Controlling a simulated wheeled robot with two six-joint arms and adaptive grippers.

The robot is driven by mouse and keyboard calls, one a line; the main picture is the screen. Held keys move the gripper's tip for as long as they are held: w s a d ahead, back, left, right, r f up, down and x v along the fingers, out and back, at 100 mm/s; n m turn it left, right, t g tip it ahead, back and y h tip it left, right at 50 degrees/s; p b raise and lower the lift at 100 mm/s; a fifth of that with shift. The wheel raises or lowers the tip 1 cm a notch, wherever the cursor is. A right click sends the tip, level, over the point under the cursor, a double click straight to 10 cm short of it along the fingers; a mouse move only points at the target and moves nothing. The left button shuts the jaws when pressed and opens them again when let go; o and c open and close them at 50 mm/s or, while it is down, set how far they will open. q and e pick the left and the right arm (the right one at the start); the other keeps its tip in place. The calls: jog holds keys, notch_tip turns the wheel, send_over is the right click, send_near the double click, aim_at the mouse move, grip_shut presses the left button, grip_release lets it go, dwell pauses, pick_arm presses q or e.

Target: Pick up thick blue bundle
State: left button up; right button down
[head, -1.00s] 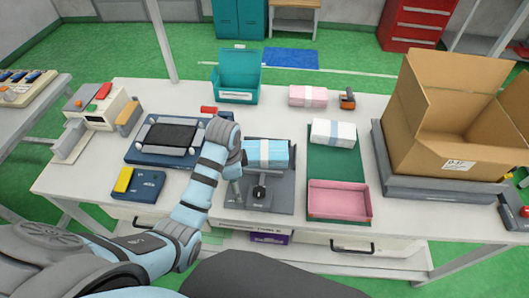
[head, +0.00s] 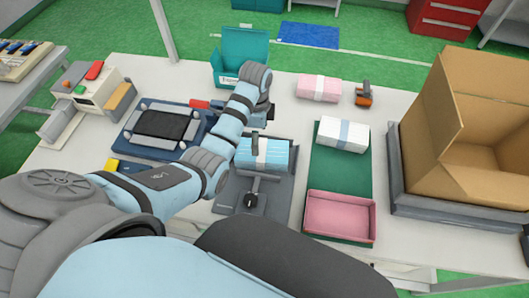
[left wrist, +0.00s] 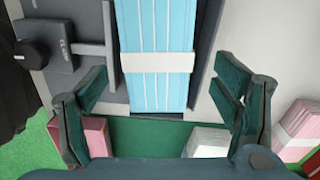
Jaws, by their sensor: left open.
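The thick blue bundle (head: 268,155), pale blue with a white band, lies on a dark grey fixture (head: 230,190) in the middle of the table. In the left wrist view the bundle (left wrist: 157,35) fills the upper middle, its band across it. My left gripper (head: 257,122) is at the bundle's far side in the head view, partly hidden by my arm. In the left wrist view the left gripper (left wrist: 161,82) is open, with one finger on each side of the bundle's near end and gaps between. My right gripper is out of view.
The fixture's knob and lever (head: 250,198) stand at the bundle's near side. A teal bin (head: 228,66) is behind. A white bundle (head: 333,134) and pink tray (head: 345,218) lie on a green mat to the right. A large cardboard box (head: 428,130) stands at far right.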

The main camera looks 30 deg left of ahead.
aim_at(262, 154)
pick_arm(q)
jog(key=f, duration=0.1)
jog(key=s+f, duration=0.1)
jog(key=f, duration=0.3)
jog(key=f+b, duration=0.1)
jog(key=w+f, duration=0.1)
jog(key=f, duration=0.1)
jog(key=shift+d+f+b, duration=0.1)
jog(key=shift+f+b, duration=0.2)
jog(key=shift+f, duration=0.05)
jog(key=shift+s, duration=0.15)
jog(key=shift+r, duration=0.1)
jog(key=shift+c, duration=0.9)
jog(key=c, duration=0.7)
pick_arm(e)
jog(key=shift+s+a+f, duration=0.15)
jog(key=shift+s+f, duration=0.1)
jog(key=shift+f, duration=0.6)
